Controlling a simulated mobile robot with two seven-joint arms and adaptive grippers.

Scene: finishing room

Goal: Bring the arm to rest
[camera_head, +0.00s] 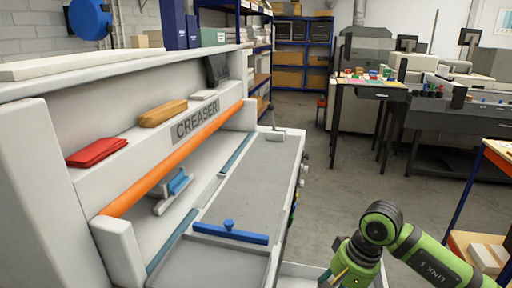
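My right arm (385,230), green and dark grey, comes in at the bottom right and is bent, with its lower part pointing down. Its gripper is out of the frame below. My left arm and gripper are not in view. A large white creaser machine (60,185) fills the left side, with an orange bar (170,165) along its front. Its grey bed (250,180) lies to the left of my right arm, and a gap separates them in the picture.
A red cloth (96,151) and a yellow-brown item (163,112) lie on the creaser's ledge. A blue bar (230,233) crosses its bed. A dark-legged table (375,92) stands behind, and a shelf unit (490,165) at right. Grey floor (350,165) between them is clear.

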